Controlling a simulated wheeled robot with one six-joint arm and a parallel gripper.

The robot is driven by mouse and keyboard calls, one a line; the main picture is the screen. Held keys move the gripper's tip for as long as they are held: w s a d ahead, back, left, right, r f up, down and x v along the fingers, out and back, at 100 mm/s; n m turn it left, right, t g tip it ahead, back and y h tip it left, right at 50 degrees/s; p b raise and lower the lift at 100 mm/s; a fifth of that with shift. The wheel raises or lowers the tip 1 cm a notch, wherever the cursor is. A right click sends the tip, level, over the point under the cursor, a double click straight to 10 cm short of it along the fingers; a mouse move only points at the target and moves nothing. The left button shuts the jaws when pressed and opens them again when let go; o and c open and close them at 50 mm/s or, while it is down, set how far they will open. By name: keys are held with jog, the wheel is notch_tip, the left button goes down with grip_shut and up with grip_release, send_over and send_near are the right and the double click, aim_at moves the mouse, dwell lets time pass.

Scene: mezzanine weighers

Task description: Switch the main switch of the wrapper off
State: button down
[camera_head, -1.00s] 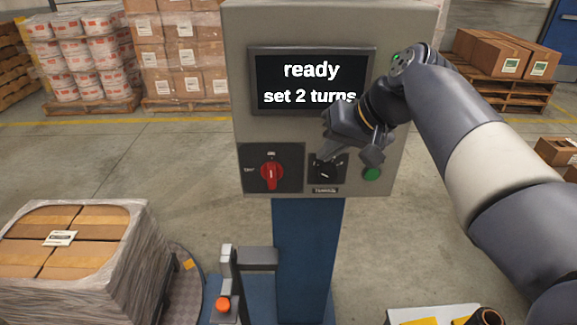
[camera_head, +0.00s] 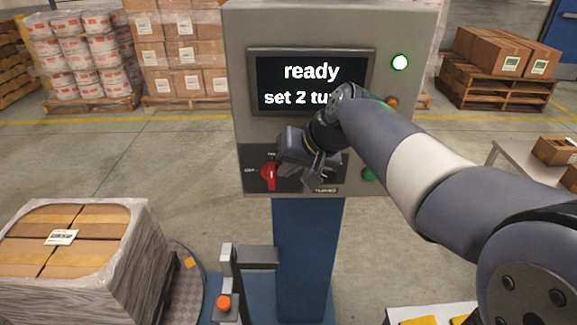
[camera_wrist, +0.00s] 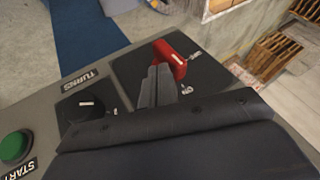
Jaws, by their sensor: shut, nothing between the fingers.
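The wrapper's control box (camera_head: 420,60) stands on a blue column. Its screen (camera_head: 312,72) reads "ready" and "set 2 turns", partly covered by my arm. The red main switch (camera_head: 268,174) is at the lower left of the box, its handle pointing up toward the ON mark. It also shows in the wrist view (camera_wrist: 170,58). My gripper (camera_head: 314,180) is shut and empty, just right of the red switch. In the wrist view its fingertips (camera_wrist: 158,70) lie right beside the red handle; whether they touch it I cannot tell.
The black turns knob (camera_wrist: 86,105) and green start button (camera_wrist: 15,147) sit close by on the panel. A white lamp (camera_head: 400,62) glows at the upper right. A wrapped pallet load (camera_head: 75,255) stands at lower left. Stacked pallets stand behind.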

jog(key=shift+r, duration=0.15)
jog(key=shift+a+h+p, duration=0.15)
jog(key=shift+h+p, duration=0.25)
jog(key=shift+p, duration=0.25)
